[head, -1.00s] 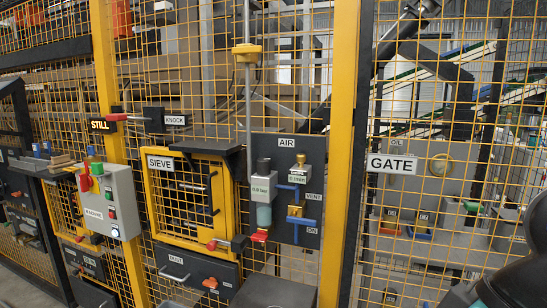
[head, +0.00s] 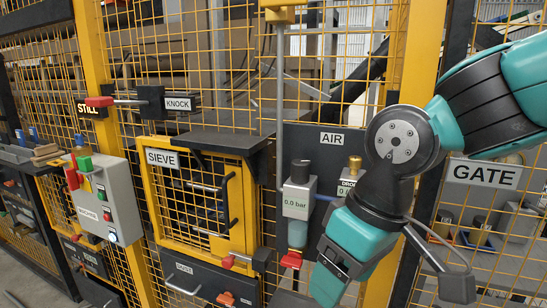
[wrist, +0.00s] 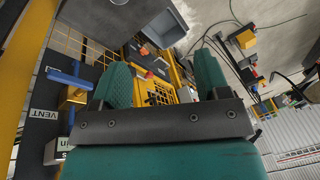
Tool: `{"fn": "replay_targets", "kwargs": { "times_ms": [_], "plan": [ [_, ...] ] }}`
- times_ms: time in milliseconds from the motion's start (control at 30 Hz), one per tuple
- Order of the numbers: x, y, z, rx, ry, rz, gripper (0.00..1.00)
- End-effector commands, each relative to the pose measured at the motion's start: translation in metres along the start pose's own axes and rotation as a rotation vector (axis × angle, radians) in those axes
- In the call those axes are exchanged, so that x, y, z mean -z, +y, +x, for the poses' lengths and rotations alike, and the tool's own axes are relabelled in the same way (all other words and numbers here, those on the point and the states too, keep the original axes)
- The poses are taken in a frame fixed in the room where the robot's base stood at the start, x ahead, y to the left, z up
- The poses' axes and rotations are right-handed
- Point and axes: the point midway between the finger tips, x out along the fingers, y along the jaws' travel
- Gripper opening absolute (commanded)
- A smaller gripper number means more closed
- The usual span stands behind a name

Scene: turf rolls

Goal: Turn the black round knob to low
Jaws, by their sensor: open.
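A black round knob (head: 300,170) stands on top of a grey regulator (head: 298,200) on the dark AIR panel (head: 327,160). The regulator's small display appears to read 0.0 bar. No "low" mark is legible. In the head view, my arm comes in from the right, and its teal end hangs just right of and below the regulator, apart from the knob. My gripper (wrist: 162,68) is open and empty in the wrist view, with its two teal fingers spread. I cannot make out the black knob in the wrist view.
A brass knob (head: 354,163) stands right of the regulator, partly behind my arm. A red lever (head: 291,260) is below it. The SIEVE door (head: 200,200) is to the left. A blue handle (wrist: 75,82) by the VENT label (wrist: 43,114) is near my gripper.

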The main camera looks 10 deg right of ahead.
Motion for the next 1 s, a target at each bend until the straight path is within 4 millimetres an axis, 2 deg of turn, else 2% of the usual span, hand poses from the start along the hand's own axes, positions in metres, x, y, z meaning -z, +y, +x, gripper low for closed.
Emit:
{"fn": "replay_targets", "kwargs": {
  "times_ms": [33,200,300,400,533,667,833,1000],
  "plan": [
    [0.03,0.013,-0.023,-0.07,0.007,0.067,0.69],
    [0.134,0.057,-0.089,-0.344,0.073,0.443,0.69],
    [0.182,0.066,-0.124,-0.458,0.142,0.703,0.69],
    [0.214,0.063,-0.149,-0.523,0.208,0.946,0.69],
    [0.235,0.054,-0.166,-0.555,0.271,1.188,0.69],
    [0.241,0.048,-0.17,-0.561,0.303,1.319,0.69],
    [0.239,0.056,-0.157,-0.565,0.31,1.355,0.69],
    [0.235,0.076,-0.129,-0.566,0.309,1.354,0.69]
  ]
}}
